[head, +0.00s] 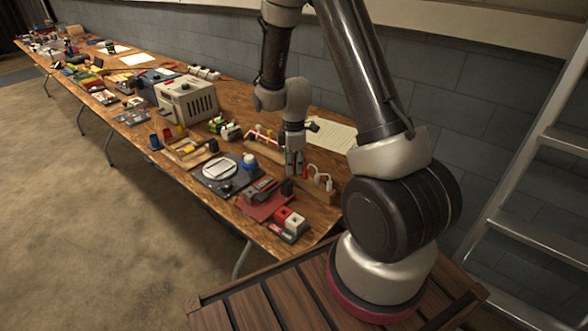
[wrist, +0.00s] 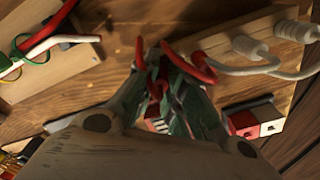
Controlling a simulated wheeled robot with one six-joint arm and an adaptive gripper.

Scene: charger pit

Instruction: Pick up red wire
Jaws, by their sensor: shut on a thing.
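The red wire (wrist: 193,66) shows in the wrist view as a curved red loop beside a wooden block at the top centre. A short red piece also stands out left of the fingertips. My gripper (wrist: 161,52) is shut on the red wire, with its fingertips crossing it. The stretch between the fingers is partly hidden. In the head view my gripper (head: 294,168) points down over the near part of the long bench, and a bit of the red wire (head: 306,171) shows just right of it.
A wooden block (wrist: 275,22) carries white fittings with white wires (wrist: 246,47). At the left another wooden block (wrist: 70,75) holds red, white and green wires. A red and white block piece (wrist: 245,124) lies right of my fingers. A beige box (head: 187,100) stands farther along the crowded bench.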

